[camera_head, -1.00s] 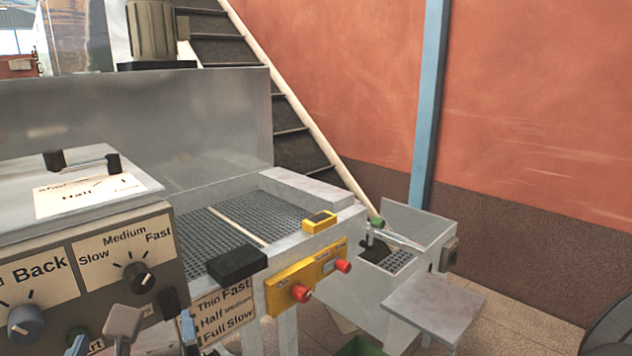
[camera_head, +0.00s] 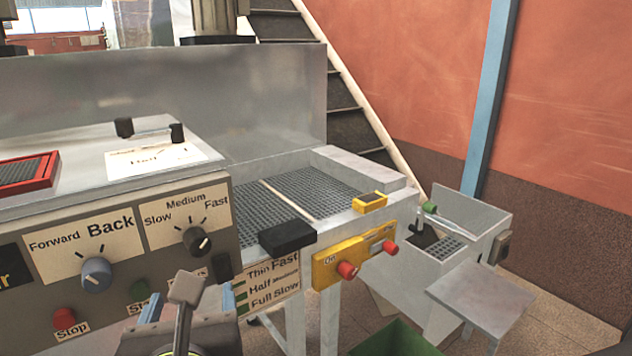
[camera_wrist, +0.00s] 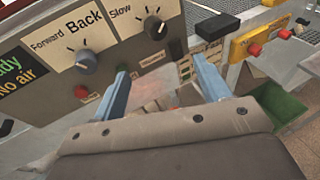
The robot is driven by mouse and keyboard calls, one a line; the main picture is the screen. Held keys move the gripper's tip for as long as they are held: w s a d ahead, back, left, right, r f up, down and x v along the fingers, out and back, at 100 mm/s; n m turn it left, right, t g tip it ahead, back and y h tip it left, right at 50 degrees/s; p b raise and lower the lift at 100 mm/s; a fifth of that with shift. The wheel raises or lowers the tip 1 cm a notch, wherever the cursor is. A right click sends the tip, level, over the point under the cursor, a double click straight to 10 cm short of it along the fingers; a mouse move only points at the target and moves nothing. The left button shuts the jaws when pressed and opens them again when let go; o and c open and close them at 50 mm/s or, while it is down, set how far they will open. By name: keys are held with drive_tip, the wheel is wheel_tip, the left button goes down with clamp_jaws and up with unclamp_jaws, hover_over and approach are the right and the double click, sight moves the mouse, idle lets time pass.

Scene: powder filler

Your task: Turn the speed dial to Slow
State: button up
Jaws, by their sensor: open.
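The speed dial (camera_head: 196,240) is a black knob on the grey control panel, under the labels Slow, Medium and Fast. The white mark on its face sits at the lower right, on the Fast side. It also shows at the top of the wrist view (camera_wrist: 156,28). My gripper (camera_wrist: 158,70) is open and empty, its two blue fingers spread apart below the dial and not touching it. In the head view, my gripper (camera_head: 188,306) is low in front of the panel, partly hidden by its own wrist parts.
The blue-grey Forward/Back knob (camera_head: 96,275) is left of the dial. A red Stop button (camera_head: 65,319) and a green button (camera_head: 138,290) lie below it. A black block (camera_head: 287,238) and a yellow switch box (camera_head: 352,257) stand to the right. A green bin (camera_head: 395,340) is low at right.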

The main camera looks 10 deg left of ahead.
sight(198, 247)
drive_tip(key=shift+c, duration=0.7)
drive_tip(key=shift+w+a+f+m, duration=0.5)
drive_tip(key=shift+w+a+m, duration=0.8)
drive_tip(key=shift+w+m, duration=2)
drive_tip(key=shift+w+a+f+m, duration=0.5)
drive_tip(key=shift+w+a+m, duration=1.05)
drive_tip(key=shift+m, duration=3.2)
drive_tip(key=shift+w+a+f+m, duration=0.5)
drive_tip(key=shift+w+a+m, duration=0.5)
drive_tip(key=shift+w+m, duration=2.45)
drive_tip(key=shift+s+m, duration=0.6)
drive_tip(key=shift+s, duration=0.1)
drive_tip(key=c, duration=1)
